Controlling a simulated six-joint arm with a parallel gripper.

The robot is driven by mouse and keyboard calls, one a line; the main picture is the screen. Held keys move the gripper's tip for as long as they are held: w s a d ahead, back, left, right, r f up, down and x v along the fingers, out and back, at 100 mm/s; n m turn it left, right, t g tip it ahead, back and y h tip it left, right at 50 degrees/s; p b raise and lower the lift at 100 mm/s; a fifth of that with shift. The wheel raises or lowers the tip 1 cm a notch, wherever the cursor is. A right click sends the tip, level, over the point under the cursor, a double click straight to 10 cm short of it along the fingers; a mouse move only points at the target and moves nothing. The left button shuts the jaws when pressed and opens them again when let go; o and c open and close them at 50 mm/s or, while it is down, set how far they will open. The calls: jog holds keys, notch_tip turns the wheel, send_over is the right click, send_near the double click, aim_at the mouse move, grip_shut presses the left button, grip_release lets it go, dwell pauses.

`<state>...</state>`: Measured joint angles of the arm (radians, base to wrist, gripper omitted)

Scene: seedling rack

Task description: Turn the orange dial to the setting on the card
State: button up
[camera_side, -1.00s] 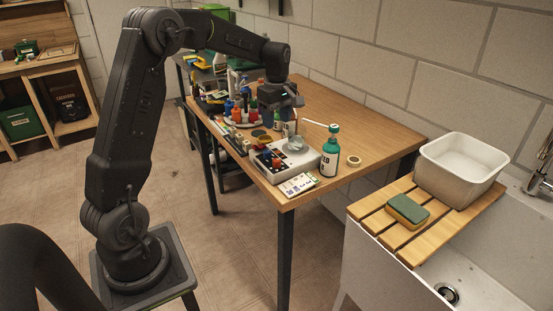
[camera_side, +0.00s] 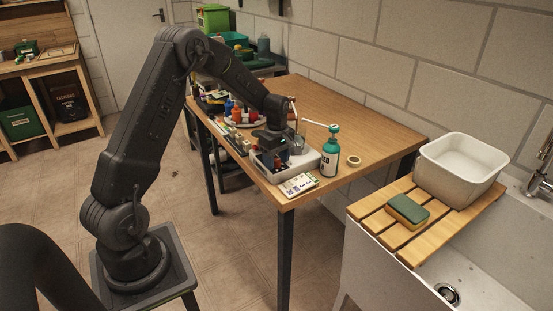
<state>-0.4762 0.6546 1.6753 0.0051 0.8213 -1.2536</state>
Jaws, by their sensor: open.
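A pale control box (camera_side: 307,162) stands near the front corner of the wooden table. My gripper (camera_side: 279,159) is open and points down over the left part of the box, with its fingers low at the controls. The orange dial is mostly hidden by my gripper, so I cannot tell its setting or whether the fingers touch it. The white printed card (camera_side: 299,184) lies flat at the front of the box; its print is too small to read.
A teal-capped bottle (camera_side: 330,153) stands close on the right of the box, and a tape roll (camera_side: 354,161) lies beyond it. Several small bottles (camera_side: 237,112) crowd the table behind and left. The table's back right is clear. A sink with a slatted board (camera_side: 377,213) is at the right.

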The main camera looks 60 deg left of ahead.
jog(key=shift+c, duration=0.2)
jog(key=c, duration=0.9)
jog(key=shift+m, duration=0.3)
jog(key=m, duration=1.6)
jog(key=shift+w, duration=0.1)
jog(key=m, duration=0.7)
jog(key=shift+d, duration=0.1)
